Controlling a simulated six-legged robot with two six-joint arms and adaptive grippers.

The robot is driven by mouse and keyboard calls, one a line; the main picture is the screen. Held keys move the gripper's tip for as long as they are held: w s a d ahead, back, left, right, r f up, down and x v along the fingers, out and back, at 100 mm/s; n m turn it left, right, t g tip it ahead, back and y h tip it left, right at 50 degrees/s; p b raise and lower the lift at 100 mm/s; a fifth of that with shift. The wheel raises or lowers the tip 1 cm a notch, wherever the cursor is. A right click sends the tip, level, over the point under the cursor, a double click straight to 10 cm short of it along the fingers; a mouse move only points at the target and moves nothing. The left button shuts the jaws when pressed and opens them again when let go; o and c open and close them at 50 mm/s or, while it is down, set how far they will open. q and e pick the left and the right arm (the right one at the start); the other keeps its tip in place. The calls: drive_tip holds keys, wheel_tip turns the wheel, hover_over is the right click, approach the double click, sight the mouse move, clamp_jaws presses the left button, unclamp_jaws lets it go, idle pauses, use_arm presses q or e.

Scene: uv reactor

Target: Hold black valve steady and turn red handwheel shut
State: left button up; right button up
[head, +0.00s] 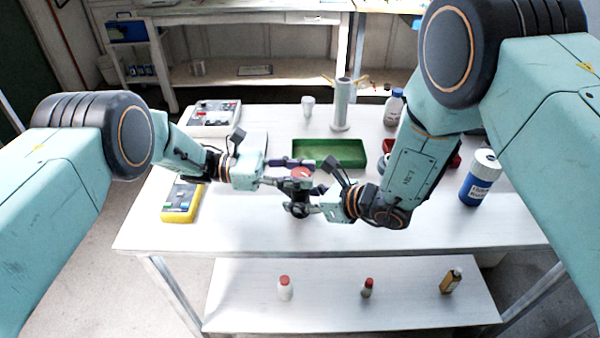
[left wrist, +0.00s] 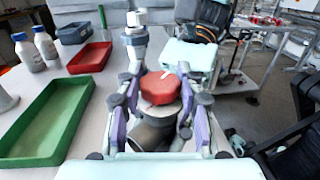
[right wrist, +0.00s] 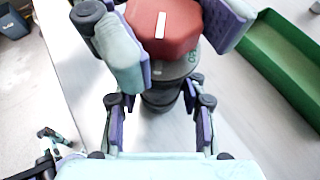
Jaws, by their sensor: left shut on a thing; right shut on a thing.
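The black valve (head: 299,208) stands on the white table near its front, with the red handwheel (head: 302,173) on top. My left gripper (head: 290,177) is shut on the red handwheel; in the left wrist view the handwheel (left wrist: 161,88) sits between its purple-padded fingers. A white stripe marks the handwheel (right wrist: 165,28) in the right wrist view. My right gripper (head: 312,208) is lower and shut on the black valve body; the right wrist view shows the body (right wrist: 163,95) between its fingers. The fingers hide parts of the valve.
A green tray (head: 330,146) lies just behind the valve. A grey cylinder (head: 341,105) and white bottle (head: 394,107) stand farther back. A blue canister (head: 474,190) stands right, a yellow device (head: 180,203) left. The front table strip is clear.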

use_arm(q)
drive_tip(key=shift+m+g, duration=0.7)
drive_tip(key=shift+g, duration=0.4)
drive_tip(key=o, duration=1.2)
drive_tip(key=shift+v, duration=3.75)
drive_tip(key=shift+s+r, duration=0.1)
drive_tip(key=shift+r, duration=0.05)
